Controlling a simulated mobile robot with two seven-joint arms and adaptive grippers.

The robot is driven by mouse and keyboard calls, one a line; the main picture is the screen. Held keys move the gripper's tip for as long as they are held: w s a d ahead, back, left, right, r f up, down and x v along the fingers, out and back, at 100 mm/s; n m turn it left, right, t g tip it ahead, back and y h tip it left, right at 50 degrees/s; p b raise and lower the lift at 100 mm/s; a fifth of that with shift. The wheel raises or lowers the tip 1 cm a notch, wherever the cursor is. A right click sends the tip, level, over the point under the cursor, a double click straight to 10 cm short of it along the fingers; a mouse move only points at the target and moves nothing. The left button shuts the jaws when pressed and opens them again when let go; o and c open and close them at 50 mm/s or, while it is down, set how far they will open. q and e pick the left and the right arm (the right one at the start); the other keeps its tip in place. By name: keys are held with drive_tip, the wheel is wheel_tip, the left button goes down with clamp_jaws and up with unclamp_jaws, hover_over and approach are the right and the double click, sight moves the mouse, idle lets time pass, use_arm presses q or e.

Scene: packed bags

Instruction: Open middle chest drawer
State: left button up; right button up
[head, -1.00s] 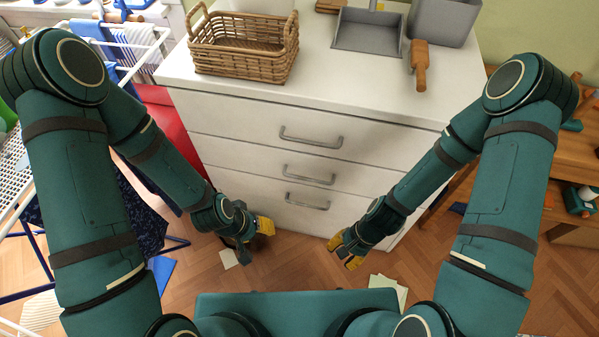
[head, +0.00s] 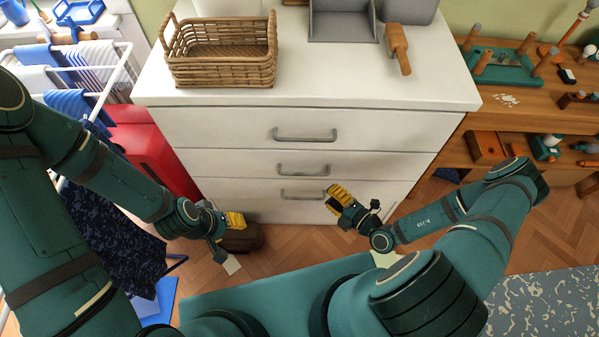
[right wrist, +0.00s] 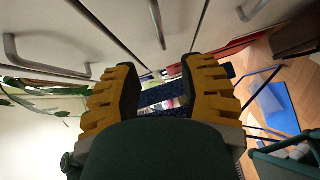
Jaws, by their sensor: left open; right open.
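The white chest (head: 390,130) stands ahead with three drawers, each with a grey bar handle. The middle drawer (head: 230,162) is shut, with its handle (head: 304,172) below the top drawer's handle; it also shows in the right wrist view (right wrist: 157,22). My right gripper (head: 338,197) is open and empty in front of the chest, near the right end of the lowest handle (head: 303,197). In the right wrist view its yellow fingers (right wrist: 160,72) are apart with no handle between them. My left gripper (head: 228,225) is open, low at the chest's left side.
A drying rack (head: 95,85) and a red box (head: 150,150) stand left. A wooden bench (head: 540,95) stands right. A brown object (head: 243,238) lies near my left gripper.

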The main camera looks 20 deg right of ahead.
sight(303, 174)
drive_tip(key=b+x, duration=0.1)
drive_tip(key=x, duration=1.1)
drive_tip(key=shift+w+a+f+b, duration=0.1)
drive_tip(key=shift+w+a+b, duration=0.2)
drive_tip(key=shift+b, duration=0.1)
drive_tip(key=shift+c, duration=0.4)
clamp_jaws()
